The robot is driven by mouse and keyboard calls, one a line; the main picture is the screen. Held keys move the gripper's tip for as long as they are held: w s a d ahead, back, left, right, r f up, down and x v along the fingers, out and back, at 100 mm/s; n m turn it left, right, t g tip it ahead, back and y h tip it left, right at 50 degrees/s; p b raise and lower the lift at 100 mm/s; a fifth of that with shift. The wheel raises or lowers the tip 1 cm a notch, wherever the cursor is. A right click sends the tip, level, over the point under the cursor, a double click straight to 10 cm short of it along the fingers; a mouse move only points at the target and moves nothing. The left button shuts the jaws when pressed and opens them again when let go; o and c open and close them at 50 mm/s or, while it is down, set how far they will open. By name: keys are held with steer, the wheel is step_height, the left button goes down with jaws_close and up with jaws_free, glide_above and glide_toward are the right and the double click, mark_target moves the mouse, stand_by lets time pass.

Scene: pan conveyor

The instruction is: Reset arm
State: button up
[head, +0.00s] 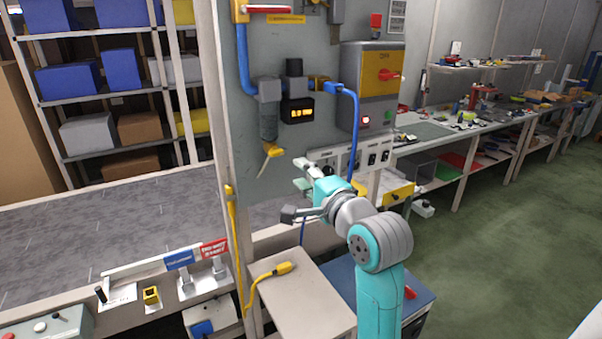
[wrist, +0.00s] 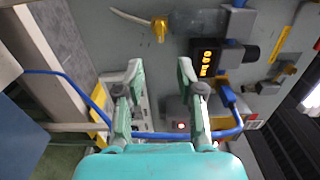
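My gripper (head: 290,198) is at the end of my teal and grey arm, in front of the grey panel (head: 290,60). In the wrist view my gripper (wrist: 158,75) shows two green fingers spread apart with nothing between them. The panel fills the view beyond the fingers. A small display (head: 298,111) with orange digits sits on the panel above my gripper, and it also shows in the wrist view (wrist: 206,62). A yellow nozzle (head: 270,158) hangs to the upper left of my gripper, apart from it.
A grey and yellow switch box (head: 372,85) and blue hoses (head: 355,125) are on the panel. A small table (head: 300,300) with a yellow connector (head: 283,268) stands below. A conveyor (head: 110,235) runs at left. Green floor (head: 500,230) is open at right.

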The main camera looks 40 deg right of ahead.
stand_by(0.4)
steer(key=s+a+f+n+y, duration=0.1)
steer(key=s+a+f+n, duration=0.3)
steer(key=f, duration=0.5)
steer(key=s+a+f+n+g, duration=0.1)
steer(key=s+a+f+n, duration=0.15)
steer(key=a+f, duration=0.45)
steer(key=s+a+f+n+y, duration=0.1)
steer(key=s+a+f+n, duration=0.2)
steer(key=f, duration=0.7)
steer(key=s+a+f+n+y, duration=0.1)
steer(key=s+a+f+n, duration=0.1)
steer(key=s, duration=0.7)
steer(key=s+a+f+n+g+y, duration=0.1)
steer(key=s+a+n, duration=0.3)
steer(key=s, duration=0.5)
steer(key=s+a+f+n+y, duration=0.1)
steer(key=s+a+f+n, duration=0.2)
steer(key=s+n, duration=0.3)
steer(key=s+f, duration=0.1)
steer(key=s, duration=0.3)
steer(key=shift+a+g, duration=0.15)
steer(key=shift+g, duration=0.15)
